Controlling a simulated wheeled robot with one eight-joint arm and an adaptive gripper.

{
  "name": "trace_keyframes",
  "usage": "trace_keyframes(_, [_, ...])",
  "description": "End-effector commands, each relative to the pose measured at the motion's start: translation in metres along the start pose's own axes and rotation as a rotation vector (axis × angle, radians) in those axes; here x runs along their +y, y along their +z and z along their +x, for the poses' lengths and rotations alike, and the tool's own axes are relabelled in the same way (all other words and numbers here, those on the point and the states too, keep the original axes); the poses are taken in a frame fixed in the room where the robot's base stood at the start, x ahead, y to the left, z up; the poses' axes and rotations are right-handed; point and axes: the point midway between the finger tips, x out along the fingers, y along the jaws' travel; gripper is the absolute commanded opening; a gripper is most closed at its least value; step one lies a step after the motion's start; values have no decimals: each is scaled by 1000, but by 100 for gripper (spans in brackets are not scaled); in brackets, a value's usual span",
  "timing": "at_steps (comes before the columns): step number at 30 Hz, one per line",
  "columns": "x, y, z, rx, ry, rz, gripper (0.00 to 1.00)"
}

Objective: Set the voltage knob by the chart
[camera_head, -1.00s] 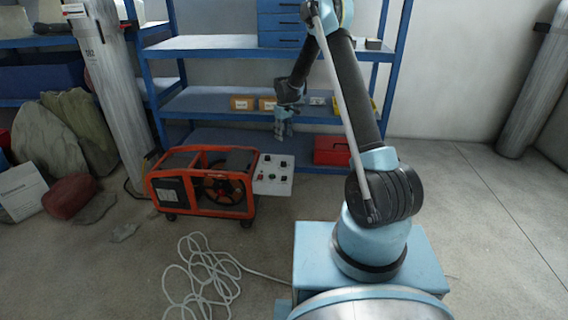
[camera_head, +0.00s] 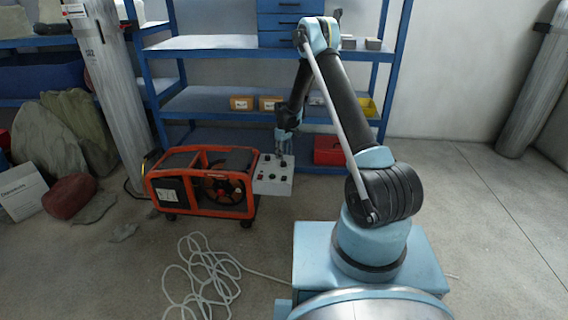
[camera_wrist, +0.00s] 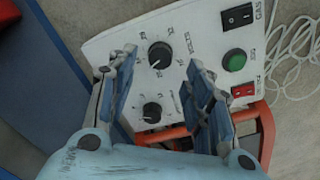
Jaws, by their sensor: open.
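A white control panel (camera_head: 272,178) sits at the right end of an orange-framed machine (camera_head: 200,182). In the wrist view the panel (camera_wrist: 205,40) shows two black dial knobs with printed marks around them. The upper knob (camera_wrist: 160,55) has rotated lettering beside it that looks like "VOLTS", with a light pointer mark at its lower edge. The lower knob (camera_wrist: 152,112) is smaller, its label unclear. My gripper (camera_wrist: 160,62) is open and empty, its blue fingers apart on either side of the upper knob. In the head view my gripper (camera_head: 284,148) is over the panel. I cannot make out a chart.
The panel also carries a black rocker switch (camera_wrist: 238,17) marked GAS, a green button (camera_wrist: 234,60) and a red switch (camera_wrist: 243,91). Blue shelving (camera_head: 215,103) stands behind, with a red toolbox (camera_head: 327,151). A coiled pale hose (camera_head: 208,270) lies on the floor.

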Motion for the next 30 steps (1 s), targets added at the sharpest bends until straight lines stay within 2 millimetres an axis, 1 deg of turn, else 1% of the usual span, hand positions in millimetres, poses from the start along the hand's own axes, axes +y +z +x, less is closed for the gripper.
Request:
trace_keyframes(1, [0, 0, 9, 0, 0, 0, 47])
trace_keyframes(3, [0, 0, 19, 0, 0, 0, 47])
trace_keyframes(9, [0, 0, 42, 0, 0, 0, 47])
trace_keyframes(15, [0, 0, 51, 0, 0, 0, 47])
trace_keyframes(23, [0, 0, 52, 0, 0, 0, 47])
trace_keyframes(24, [0, 0, 52, 0, 0, 0, 42])
trace_keyframes(29, [0, 0, 52, 0, 0, 0, 6])
trace_keyframes(30, [0, 0, 52, 0, 0, 0, 3])
